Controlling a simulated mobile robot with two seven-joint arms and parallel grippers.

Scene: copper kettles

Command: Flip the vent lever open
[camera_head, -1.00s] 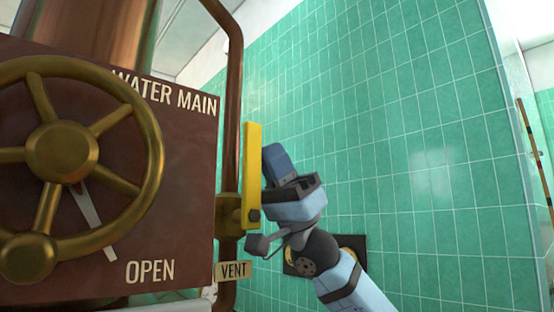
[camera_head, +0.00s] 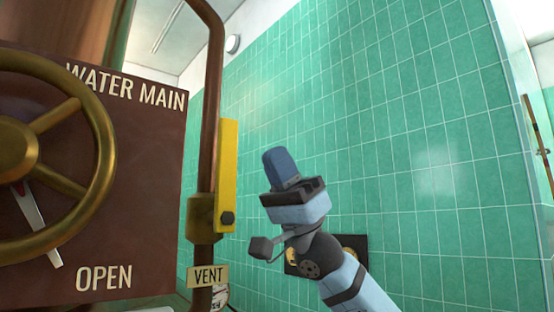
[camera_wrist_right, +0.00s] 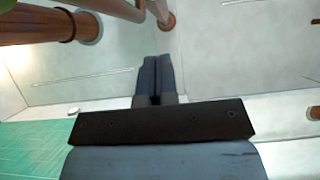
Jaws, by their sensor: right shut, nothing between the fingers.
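The yellow vent lever (camera_head: 228,170) stands upright along the copper pipe (camera_head: 209,130), joined at a brass valve body (camera_head: 203,217) with a dark bolt. A small VENT tag (camera_head: 208,276) is below it. My right gripper (camera_head: 279,160) is to the right of the lever, with a clear gap between them in the picture. Its blue fingers point up and are shut with nothing between them. They also show shut in the right wrist view (camera_wrist_right: 157,78), where I cannot make out the lever. My left gripper is not in view.
A brown WATER MAIN panel (camera_head: 150,180) with a brass handwheel (camera_head: 104,150) fills the left side. Its pointer (camera_head: 38,225) is near OPEN. Green tiled wall (camera_head: 410,130) lies behind my right arm. A dark plate (camera_head: 352,243) shows behind the wrist.

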